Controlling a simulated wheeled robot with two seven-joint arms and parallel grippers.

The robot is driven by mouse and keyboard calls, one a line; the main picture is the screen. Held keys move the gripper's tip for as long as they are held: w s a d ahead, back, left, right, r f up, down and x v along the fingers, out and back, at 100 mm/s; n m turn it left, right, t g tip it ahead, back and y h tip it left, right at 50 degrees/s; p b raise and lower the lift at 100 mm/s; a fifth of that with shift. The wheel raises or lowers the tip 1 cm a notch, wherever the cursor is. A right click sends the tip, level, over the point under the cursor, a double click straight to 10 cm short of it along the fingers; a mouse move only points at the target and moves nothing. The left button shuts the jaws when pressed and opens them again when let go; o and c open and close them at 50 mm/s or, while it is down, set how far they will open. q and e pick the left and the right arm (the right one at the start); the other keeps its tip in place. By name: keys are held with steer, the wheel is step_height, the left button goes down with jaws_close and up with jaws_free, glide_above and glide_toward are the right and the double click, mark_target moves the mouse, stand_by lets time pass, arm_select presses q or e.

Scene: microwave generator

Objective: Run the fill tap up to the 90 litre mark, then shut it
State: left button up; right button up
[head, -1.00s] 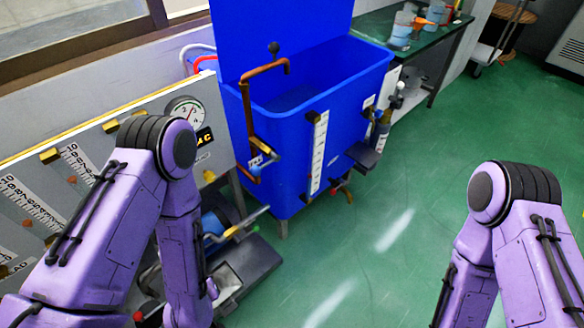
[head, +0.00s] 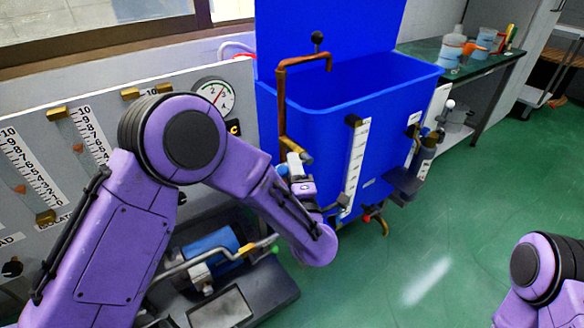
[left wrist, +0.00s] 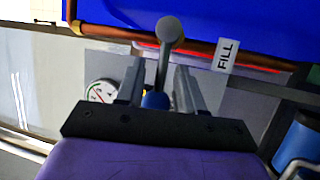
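The blue tank (head: 330,100) stands open-topped, with a copper fill pipe (head: 282,105) running down its left side and bending over its rim. A white level scale (head: 355,165) is on its front; its figures are too small to read. My left gripper (head: 296,166) is at the tap low on the pipe, partly hidden by my wrist. In the left wrist view, its two fingers (left wrist: 160,72) stand apart on either side of a grey ball-ended lever (left wrist: 169,32). Contact cannot be told. A FILL tag (left wrist: 226,54) hangs beside the copper pipe (left wrist: 260,60). My right gripper is out of view.
A grey panel with scales and a round dial (head: 215,95) stands left of the tank. A blue motor-like unit (head: 208,245) sits on a dark base below. A green bench (head: 480,65) with containers is at the back right. Green floor at right is clear.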

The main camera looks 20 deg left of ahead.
arm_select(q)
steer(key=shift+w+a, duration=0.2)
steer(key=shift+w, duration=0.1)
steer(key=shift+c, duration=0.3)
jaws_close()
steer(key=shift+r, duration=0.1)
